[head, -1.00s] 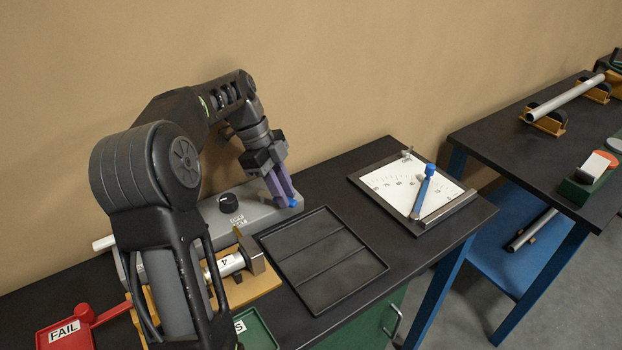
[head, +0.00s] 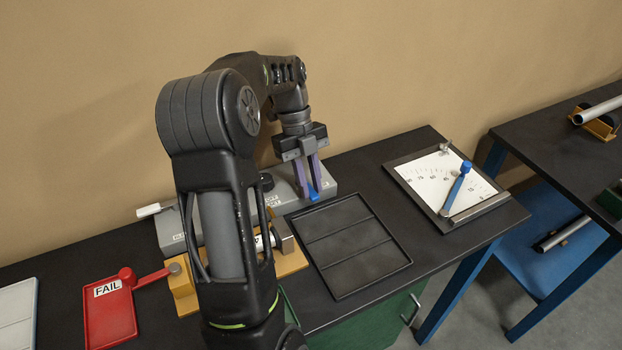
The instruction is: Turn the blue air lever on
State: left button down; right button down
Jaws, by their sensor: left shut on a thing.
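The blue air lever (head: 314,194) sits at the right part of the grey control box (head: 327,182) against the wall. Only a small blue part of it shows, low between the purple fingers. My left gripper (head: 310,187) points down at the box and is shut on the blue lever. The rest of the lever is hidden by the fingers. My right gripper is not in view.
A black divided tray (head: 350,245) lies in front of the box. A red FAIL tray (head: 108,312) is at left. My left arm hides part of the bench.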

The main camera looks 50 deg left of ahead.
pick_arm(q)
jog(key=shift+s+f+m, duration=0.15)
jog(key=shift+s+m, duration=0.15)
jog(key=shift+m, duration=0.2)
jog(key=c, duration=1.3)
grip_release()
jog(key=shift+w, duration=0.1)
